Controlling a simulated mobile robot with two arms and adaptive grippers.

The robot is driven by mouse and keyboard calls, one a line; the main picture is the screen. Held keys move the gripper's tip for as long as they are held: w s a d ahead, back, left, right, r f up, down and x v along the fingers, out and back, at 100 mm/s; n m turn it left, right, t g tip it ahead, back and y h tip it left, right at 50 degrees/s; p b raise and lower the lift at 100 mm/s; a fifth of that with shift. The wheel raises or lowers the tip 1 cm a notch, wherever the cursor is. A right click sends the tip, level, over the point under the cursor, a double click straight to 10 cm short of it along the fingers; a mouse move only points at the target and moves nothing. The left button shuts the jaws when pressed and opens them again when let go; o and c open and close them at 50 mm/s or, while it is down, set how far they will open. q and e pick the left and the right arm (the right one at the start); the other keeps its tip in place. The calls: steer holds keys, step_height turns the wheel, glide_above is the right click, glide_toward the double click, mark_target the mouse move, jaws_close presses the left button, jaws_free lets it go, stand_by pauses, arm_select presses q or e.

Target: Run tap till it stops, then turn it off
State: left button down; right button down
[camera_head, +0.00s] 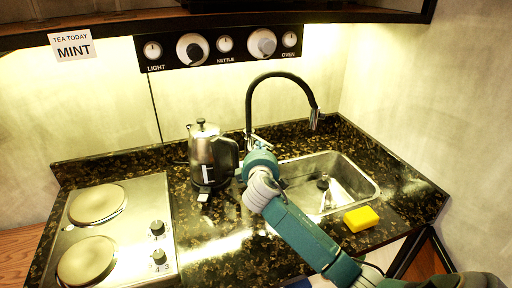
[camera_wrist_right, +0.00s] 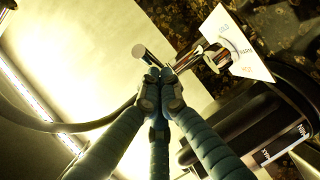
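The tap (camera_head: 250,98) is a black gooseneck with a chrome spout (camera_head: 314,119) over the steel sink (camera_head: 366,178). No water stream is visible from the spout. My right gripper (camera_head: 254,143) is at the tap's base, between kettle and sink. In the right wrist view its fingertips (camera_wrist_right: 161,82) are drawn together beside the tap's chrome lever (camera_wrist_right: 154,60), which has a round end. I cannot tell whether they touch it. A white card with a printed scale (camera_wrist_right: 235,45) is by the tap's chrome body (camera_wrist_right: 205,62). My left gripper is not in view.
A steel kettle (camera_head: 201,150) stands just left of my right gripper; its dark side (camera_wrist_right: 245,118) is close in the wrist view. A hob (camera_head: 140,205) is at left. A yellow sponge (camera_head: 361,219) lies at the sink's front edge. A knob panel (camera_head: 225,60) hangs above.

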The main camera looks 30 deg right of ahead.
steer(key=shift+s+d+r+n+t+y+p, duration=0.1)
steer(key=shift+d+n+t+y+p, duration=0.2)
steer(key=shift+d+n+y+p, duration=0.2)
steer(key=shift+s+d+r+n+t+y+p, duration=0.1)
steer(key=shift+d+n+t+y+p, duration=0.25)
steer(key=shift+d+y, duration=0.25)
steer(key=shift+w+d+f+p, duration=0.1)
steer(key=shift+d+p, duration=0.15)
steer(key=shift+d, duration=0.45)
steer(key=shift+w+d+f+p, duration=0.1)
steer(key=shift+d+p, duration=0.1)
steer(key=shift+d, duration=0.45)
